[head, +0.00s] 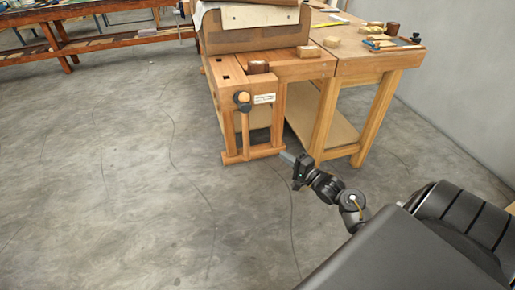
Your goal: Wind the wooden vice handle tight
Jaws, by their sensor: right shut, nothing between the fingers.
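The wooden vice handle (245,134) hangs nearly upright at the front of the workbench's vice. It passes by a dark round screw hub (242,97) with a pale wooden knob at the top. Its lower end is near the bottom crossbar. My right gripper (285,156) reaches in from the lower right, low by the vice's right leg. It is shut and empty, to the right of the handle and apart from it. My left gripper is not in view.
The wooden vice frame (227,130) has legs and a low crossbar around the handle. A bench leg (324,120) stands just right of my gripper. Tools and wooden blocks lie on the benchtop (345,60). The concrete floor (130,190) in front and left is clear.

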